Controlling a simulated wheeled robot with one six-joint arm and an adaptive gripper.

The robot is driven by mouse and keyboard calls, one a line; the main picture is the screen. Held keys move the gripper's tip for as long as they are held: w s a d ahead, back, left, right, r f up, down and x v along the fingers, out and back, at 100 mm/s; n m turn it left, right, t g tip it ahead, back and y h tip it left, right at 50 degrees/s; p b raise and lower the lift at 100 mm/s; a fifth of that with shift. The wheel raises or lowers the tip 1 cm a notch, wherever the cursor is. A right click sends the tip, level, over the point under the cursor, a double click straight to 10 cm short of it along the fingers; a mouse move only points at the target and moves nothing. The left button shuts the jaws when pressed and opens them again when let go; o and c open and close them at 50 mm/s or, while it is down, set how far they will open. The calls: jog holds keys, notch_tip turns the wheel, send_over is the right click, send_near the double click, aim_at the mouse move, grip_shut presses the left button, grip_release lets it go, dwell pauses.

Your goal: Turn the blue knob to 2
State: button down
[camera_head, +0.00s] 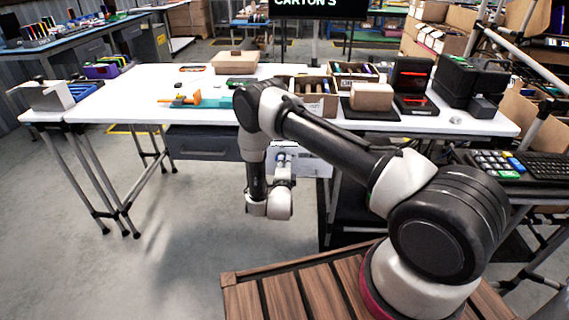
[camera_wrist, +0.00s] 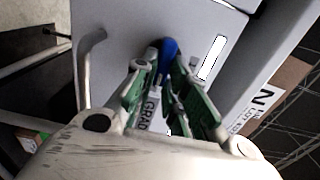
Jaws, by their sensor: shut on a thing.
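The blue knob (camera_wrist: 168,49) shows in the wrist view on a pale grey panel (camera_wrist: 120,30), between the tips of my gripper (camera_wrist: 160,68). The green-padded fingers are closed in on the knob from both sides. A white label with the letters "GRAD" (camera_wrist: 152,108) is partly visible between the fingers; the numbers of the scale are hidden. In the head view my gripper (camera_head: 283,160) is in front of a white box (camera_head: 312,165) under the table, and my arm and gripper hide the knob there.
The white worktable (camera_head: 140,95) above holds cartons (camera_head: 235,61), an open box of parts (camera_head: 313,95) and black devices (camera_head: 410,75). A grey drawer (camera_head: 203,142) hangs left of the white box. A bent grey handle (camera_wrist: 85,65) is left of the knob in the wrist view.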

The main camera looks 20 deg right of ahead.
dwell(0.5)
jog(key=c, duration=1.4)
grip_release()
jog(key=shift+c, duration=0.2)
jog(key=v, duration=1.2)
